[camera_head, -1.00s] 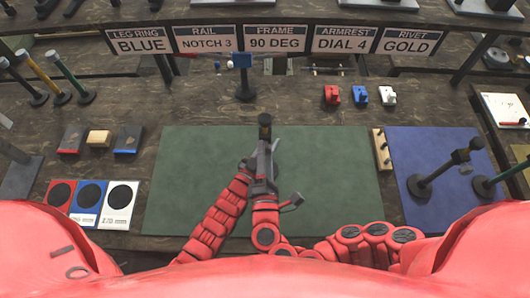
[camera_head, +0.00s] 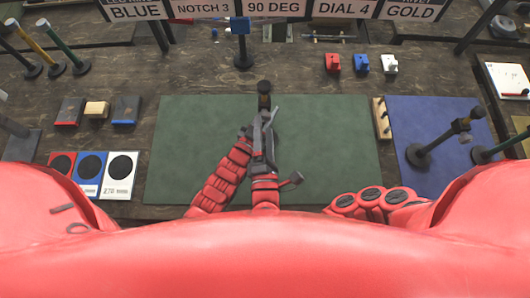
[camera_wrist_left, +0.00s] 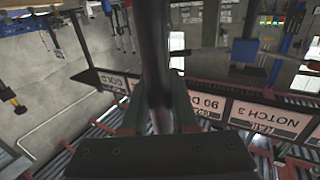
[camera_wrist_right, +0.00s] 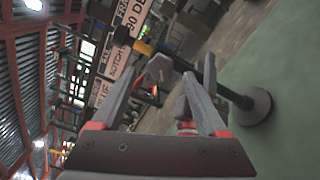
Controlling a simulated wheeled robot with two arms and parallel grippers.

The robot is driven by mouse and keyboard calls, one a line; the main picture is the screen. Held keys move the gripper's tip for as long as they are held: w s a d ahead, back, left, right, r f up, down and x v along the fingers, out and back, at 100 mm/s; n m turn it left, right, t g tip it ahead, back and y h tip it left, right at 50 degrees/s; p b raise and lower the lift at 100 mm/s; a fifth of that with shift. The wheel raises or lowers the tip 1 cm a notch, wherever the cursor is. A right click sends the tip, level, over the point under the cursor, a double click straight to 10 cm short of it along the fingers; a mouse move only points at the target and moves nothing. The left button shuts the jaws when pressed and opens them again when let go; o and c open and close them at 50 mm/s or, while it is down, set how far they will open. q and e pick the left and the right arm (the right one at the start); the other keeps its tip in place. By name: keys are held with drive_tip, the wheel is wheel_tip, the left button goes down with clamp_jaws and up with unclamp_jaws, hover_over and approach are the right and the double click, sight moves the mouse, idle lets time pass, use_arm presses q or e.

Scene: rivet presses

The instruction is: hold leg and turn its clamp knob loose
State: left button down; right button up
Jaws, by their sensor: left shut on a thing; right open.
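The dark leg (camera_head: 264,88) shows its black top above the green mat, with my grippers covering much of the rest. My left gripper (camera_head: 259,122) is shut on the leg, whose dark tube (camera_wrist_left: 154,55) runs between its fingers in the left wrist view. In the right wrist view the leg stands on a round black base (camera_wrist_right: 254,106) and has a yellow band. The grey clamp knob (camera_wrist_right: 160,68) lies between the spread fingertips of my open right gripper (camera_wrist_right: 160,85); contact cannot be told. In the head view my right gripper (camera_head: 269,128) is close beside the left one.
The green mat (camera_head: 330,150) is bare around the arms. A blue mat (camera_head: 400,120) at the right holds a dark stand (camera_head: 440,143). Colored blocks (camera_head: 361,64) and a blue-topped stand (camera_head: 242,45) are behind. Flat cases and disc cards (camera_head: 119,170) lie at the left.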

drive_tip(key=s, duration=0.9)
drive_tip(key=shift+d, duration=0.15)
idle(0.5)
